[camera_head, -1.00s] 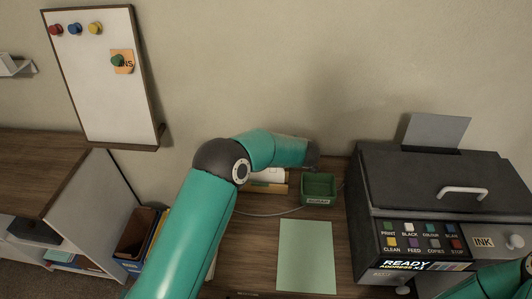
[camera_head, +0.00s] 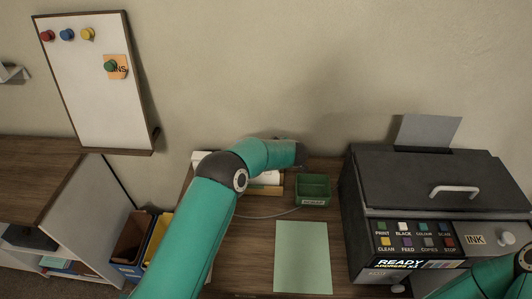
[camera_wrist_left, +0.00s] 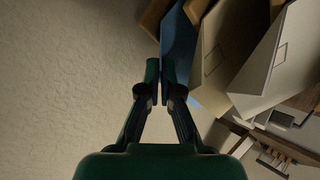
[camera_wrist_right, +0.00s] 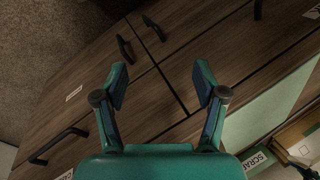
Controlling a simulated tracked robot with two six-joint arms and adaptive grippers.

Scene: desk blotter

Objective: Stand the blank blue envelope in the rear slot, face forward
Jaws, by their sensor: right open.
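A blue flat piece (camera_wrist_left: 178,38), which looks like the blue envelope, is next to my left fingertips in the left wrist view. Whether it lies between them or behind them is unclear. My left gripper (camera_wrist_left: 161,72) has its fingers close together with a narrow gap. In the head view, my left arm hides most of a wooden holder (camera_head: 266,190) with white paper at the back of the desk; its slots cannot be made out. My right gripper (camera_wrist_right: 161,84) is open and empty over the wooden drawer fronts.
A green tray (camera_head: 312,190) stands right of the holder, and a pale green sheet (camera_head: 302,257) lies on the desk. A dark printer (camera_head: 430,190) fills the right side. Cream folders (camera_wrist_left: 235,50) stand beside the blue piece. A whiteboard (camera_head: 95,85) hangs on the wall.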

